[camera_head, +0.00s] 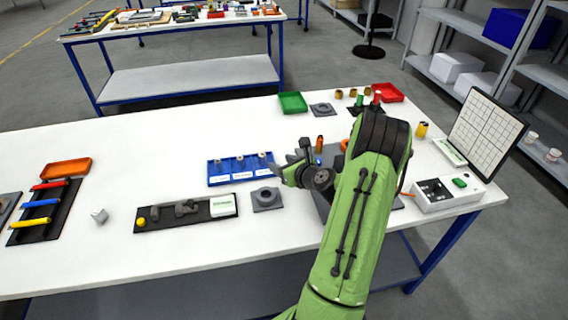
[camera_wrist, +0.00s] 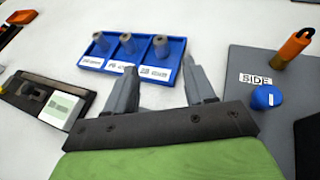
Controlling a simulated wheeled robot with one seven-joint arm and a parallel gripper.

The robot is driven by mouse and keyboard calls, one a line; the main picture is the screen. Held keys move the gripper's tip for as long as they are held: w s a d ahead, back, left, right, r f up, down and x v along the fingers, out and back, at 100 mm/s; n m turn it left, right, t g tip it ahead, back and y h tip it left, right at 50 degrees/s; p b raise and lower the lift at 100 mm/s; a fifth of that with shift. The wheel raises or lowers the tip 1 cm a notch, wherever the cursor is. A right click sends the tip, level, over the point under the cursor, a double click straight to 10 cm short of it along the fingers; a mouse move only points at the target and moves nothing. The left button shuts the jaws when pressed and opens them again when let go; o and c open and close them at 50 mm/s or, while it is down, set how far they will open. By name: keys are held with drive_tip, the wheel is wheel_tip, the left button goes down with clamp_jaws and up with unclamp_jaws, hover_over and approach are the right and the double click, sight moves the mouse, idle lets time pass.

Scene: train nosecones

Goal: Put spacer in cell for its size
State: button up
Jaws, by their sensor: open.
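The blue tray (camera_wrist: 178,50) has three cells side by side, each with a white label whose text I cannot read. A grey spacer stands in each cell: left spacer (camera_wrist: 99,41), middle spacer (camera_wrist: 127,43) and right spacer (camera_wrist: 161,46). In the head view the blue tray (camera_head: 213,181) lies mid-table, just left of my gripper (camera_head: 285,170). In the wrist view my gripper (camera_wrist: 161,66) is open, with nothing seen between its fingers. Its fingertips are on the near side of the tray, by the right cell. My arm hides part of the table to the right.
A black tray (camera_head: 187,222) with grey parts and a grey block (camera_head: 267,198) lie in front of the blue tray. A grey plate marked SIDE (camera_wrist: 240,65) bears an orange cylinder (camera_wrist: 293,47) and a blue knob (camera_wrist: 266,97).

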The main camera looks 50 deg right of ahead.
drive_tip(key=a+r+n+g+y, duration=0.2)
drive_tip(key=a+r+n, duration=0.3)
drive_tip(key=a+n, duration=0.65)
drive_tip(key=a+r+n+g+y, duration=0.25)
drive_tip(key=a+r+n, duration=0.25)
drive_tip(key=a+n, duration=0.6)
drive_tip(key=s+a+r+n+g, duration=0.1)
drive_tip(key=s+a+r+n, duration=0.1)
drive_tip(key=s+n, duration=0.3)
drive_tip(key=s+a+r+n+g+h, duration=0.1)
drive_tip(key=s+a+r+n, duration=0.1)
drive_tip(key=s+a+n, duration=0.3)
drive_tip(key=s+a+r+n+g, duration=0.1)
drive_tip(key=s+a+n, duration=0.2)
drive_tip(key=s+n, duration=0.3)
drive_tip(key=s, duration=0.5)
drive_tip(key=shift+s+a+r+h, duration=0.15)
drive_tip(key=shift+s+r+h, duration=0.05)
drive_tip(key=shift+r+h, duration=0.2)
drive_tip(key=shift+r+p, duration=0.4)
